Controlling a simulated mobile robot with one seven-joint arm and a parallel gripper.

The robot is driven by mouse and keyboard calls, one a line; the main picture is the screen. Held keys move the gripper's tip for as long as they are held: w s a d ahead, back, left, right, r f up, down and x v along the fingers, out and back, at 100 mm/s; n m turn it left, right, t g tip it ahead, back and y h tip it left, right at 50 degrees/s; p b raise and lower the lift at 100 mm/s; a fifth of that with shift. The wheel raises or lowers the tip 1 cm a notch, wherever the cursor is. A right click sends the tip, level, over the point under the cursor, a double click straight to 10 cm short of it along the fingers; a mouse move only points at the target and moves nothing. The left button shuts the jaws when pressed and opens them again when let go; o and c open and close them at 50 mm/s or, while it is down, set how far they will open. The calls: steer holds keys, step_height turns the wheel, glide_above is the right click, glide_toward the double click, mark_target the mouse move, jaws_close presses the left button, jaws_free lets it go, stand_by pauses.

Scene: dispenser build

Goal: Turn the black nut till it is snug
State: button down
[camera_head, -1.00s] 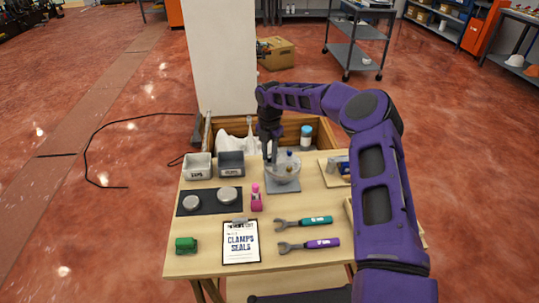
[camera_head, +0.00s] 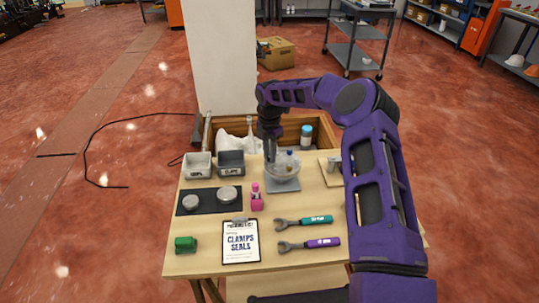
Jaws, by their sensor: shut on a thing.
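My gripper (camera_head: 270,155) points down at the left side of a clear rounded vessel (camera_head: 284,170) on a grey square base (camera_head: 283,186), near the back of the table. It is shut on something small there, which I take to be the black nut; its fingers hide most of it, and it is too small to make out. A dark upright part with a tan piece (camera_head: 290,157) stands in the vessel, just right of my fingers.
Two small bins (camera_head: 231,163) stand left of the vessel. A pink bottle (camera_head: 256,198), a dark mat with two round metal parts (camera_head: 209,208), a clipboard (camera_head: 241,243), two wrenches (camera_head: 310,243) and a green block (camera_head: 185,244) lie in front. A wooden crate (camera_head: 322,135) is behind.

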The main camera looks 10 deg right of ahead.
steer(key=m, duration=0.4)
steer(key=shift+m+b, duration=0.3)
steer(key=shift+b, duration=0.05)
steer(key=shift+m, duration=1.9)
steer(key=c, duration=0.8)
jaws_free()
step_height(320, 180, up, 18)
steer(key=shift+f+p, duration=0.25)
steer(key=shift+p, duration=0.1)
steer(key=shift+a, duration=0.1)
